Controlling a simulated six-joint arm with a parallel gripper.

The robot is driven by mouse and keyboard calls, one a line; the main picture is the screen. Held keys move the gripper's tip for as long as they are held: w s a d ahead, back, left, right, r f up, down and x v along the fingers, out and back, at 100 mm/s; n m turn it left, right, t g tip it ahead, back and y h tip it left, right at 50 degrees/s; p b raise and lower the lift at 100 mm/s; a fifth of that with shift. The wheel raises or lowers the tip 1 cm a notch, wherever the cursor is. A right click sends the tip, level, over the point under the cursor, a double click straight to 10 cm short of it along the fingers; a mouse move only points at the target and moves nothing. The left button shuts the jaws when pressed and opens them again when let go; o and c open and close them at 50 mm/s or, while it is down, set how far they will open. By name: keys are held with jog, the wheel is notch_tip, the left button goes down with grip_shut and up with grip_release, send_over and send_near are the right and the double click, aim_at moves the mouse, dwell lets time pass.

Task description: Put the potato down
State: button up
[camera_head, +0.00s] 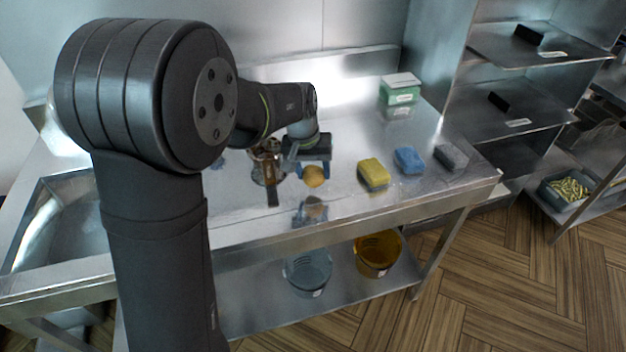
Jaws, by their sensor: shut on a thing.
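The potato (314,176) is a small round yellow-brown thing near the middle of the steel counter (335,205). My gripper (313,172) points down over the counter and is shut on the potato, with blue fingertips at its sides. The potato is at or just above the counter top; I cannot tell whether it touches. A reflection shows in the steel below it.
A pot-like thing with a dark handle (272,195) stands close left of my gripper. Yellow (373,172), blue (408,160) and grey (450,156) sponges lie to the right. A green-and-white box (400,90) stands at the back. A sink (60,215) is at left.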

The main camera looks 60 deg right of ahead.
aim_at(313, 181)
jog(key=shift+f, duration=1.85)
jog(key=shift+f, duration=0.1)
jog(key=o, duration=1)
jog(key=r, duration=0.4)
jog(key=a+r, duration=0.1)
jog(key=r, duration=0.3)
jog(key=w+r, duration=0.1)
jog(key=r, duration=0.3)
jog(key=shift+a, duration=0.35)
